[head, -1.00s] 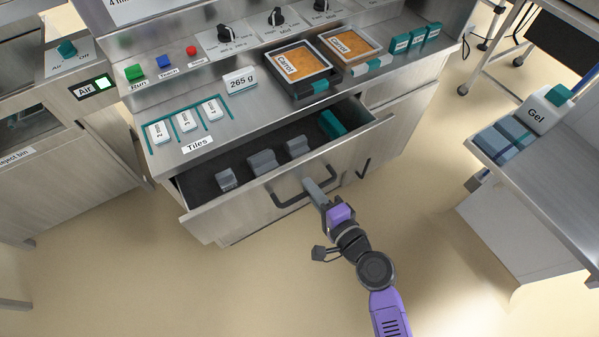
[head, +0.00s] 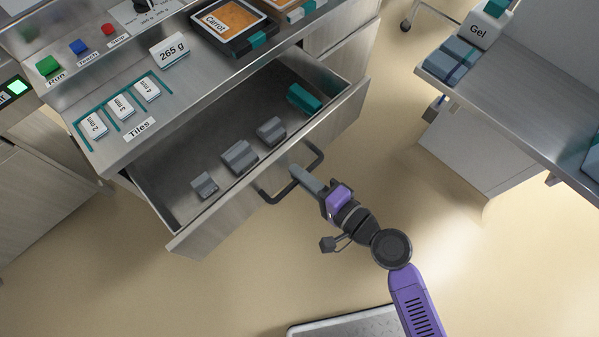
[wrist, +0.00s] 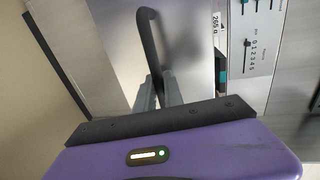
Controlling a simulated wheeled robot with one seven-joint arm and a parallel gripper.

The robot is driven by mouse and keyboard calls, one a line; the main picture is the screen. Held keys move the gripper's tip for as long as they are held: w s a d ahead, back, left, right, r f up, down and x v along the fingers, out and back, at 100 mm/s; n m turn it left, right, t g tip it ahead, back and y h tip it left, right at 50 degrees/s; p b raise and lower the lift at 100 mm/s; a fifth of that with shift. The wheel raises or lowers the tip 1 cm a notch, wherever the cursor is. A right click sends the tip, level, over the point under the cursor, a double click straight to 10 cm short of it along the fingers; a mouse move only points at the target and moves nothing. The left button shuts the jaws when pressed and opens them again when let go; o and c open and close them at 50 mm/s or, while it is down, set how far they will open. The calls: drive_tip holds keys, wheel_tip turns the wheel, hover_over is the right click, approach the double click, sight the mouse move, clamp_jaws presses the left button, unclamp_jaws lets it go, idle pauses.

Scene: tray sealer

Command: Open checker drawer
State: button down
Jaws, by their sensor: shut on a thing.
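The checker drawer (head: 195,240) stands pulled out from the steel cabinet, its inside exposed. In it lie several grey blocks (head: 239,157) and a teal block (head: 304,98) at the far right end. Its dark bar handle (head: 270,196) is on the front panel. My gripper (head: 296,172) is shut on the handle near its right part. In the wrist view, the handle (wrist: 150,40) runs down to between the two grey fingers (wrist: 158,92). The exact finger contact is small in the head view.
Above the drawer, the counter holds numbered tiles (head: 122,106), a 265 g sign (head: 170,50) and a carrot tray (head: 232,25). A steel side table (head: 520,95) with a Gel box (head: 478,30) stands at right.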

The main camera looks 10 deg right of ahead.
drive_tip(key=c, duration=1.5)
unclamp_jaws()
drive_tip(key=shift+o, duration=0.2)
drive_tip(key=v, duration=0.7)
drive_tip(key=shift+s+d, duration=0.3)
